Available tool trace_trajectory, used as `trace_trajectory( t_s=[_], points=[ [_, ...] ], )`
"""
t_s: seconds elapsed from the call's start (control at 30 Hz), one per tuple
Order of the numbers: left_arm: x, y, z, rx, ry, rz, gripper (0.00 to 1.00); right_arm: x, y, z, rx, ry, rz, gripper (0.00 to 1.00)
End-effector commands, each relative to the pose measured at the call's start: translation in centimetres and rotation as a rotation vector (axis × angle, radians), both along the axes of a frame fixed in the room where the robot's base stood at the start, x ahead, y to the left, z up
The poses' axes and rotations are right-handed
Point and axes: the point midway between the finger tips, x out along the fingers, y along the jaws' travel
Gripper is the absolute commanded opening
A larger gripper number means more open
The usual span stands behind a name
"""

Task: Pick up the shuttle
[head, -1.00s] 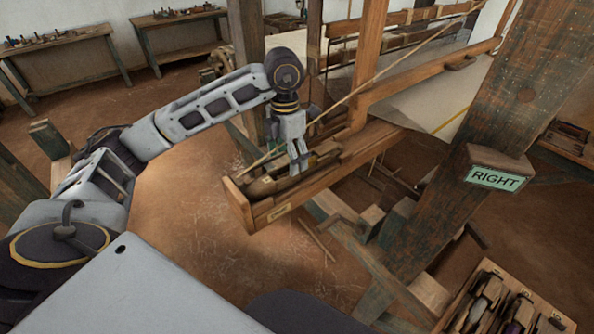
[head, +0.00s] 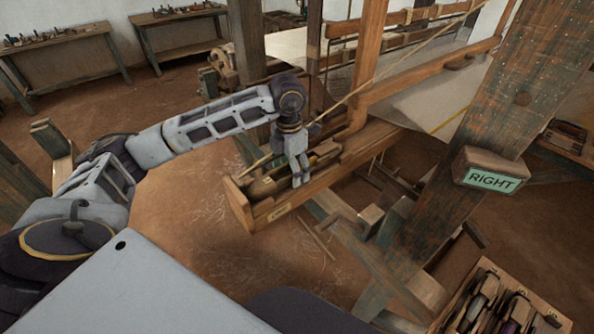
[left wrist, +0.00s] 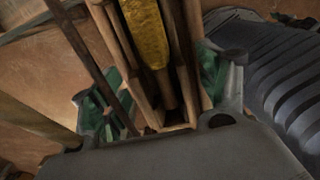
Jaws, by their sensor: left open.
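A wooden shuttle box (head: 283,207) juts from the end of the loom's beam in the head view. A long brown rounded piece, probably the shuttle (head: 262,187), lies in it, partly hidden by my gripper. My left gripper (head: 301,181) points down over the box, its fingertips at the box's level. In the left wrist view, a yellow wound bobbin (left wrist: 147,35) lies between narrow wooden walls. The green-padded fingers of my left gripper (left wrist: 160,90) are open, one on each side of these walls. Contact cannot be told. My right gripper is not in view.
A thick post with a RIGHT sign (head: 491,180) stands right of the box. A slanting cord (head: 370,85) runs above the box. A wooden tray (head: 462,296) with several dark tools is at lower right. Open earth floor lies left of the box.

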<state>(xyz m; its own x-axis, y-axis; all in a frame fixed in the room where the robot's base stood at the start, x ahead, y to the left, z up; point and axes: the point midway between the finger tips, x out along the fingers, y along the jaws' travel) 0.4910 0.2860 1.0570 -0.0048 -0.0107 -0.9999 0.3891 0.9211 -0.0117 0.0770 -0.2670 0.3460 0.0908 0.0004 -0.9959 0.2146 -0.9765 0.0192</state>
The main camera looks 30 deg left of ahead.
Motion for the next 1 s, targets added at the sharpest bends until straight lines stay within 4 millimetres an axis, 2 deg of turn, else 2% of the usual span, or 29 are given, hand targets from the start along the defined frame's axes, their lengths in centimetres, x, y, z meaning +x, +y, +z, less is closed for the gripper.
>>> trace_trajectory(
  t_s=[0.13,0.57,1.0],
  points=[
    [0.0,0.0,0.02,0.0,0.0,0.0,0.72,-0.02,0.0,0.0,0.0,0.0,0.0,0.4],
    [0.0,0.01,0.03,0.0,0.0,0.0,0.18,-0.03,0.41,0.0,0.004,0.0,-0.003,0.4],
    [0.08,0.0,0.76,0.0,-0.003,0.0,0.18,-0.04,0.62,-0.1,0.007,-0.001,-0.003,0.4]
  ],
)
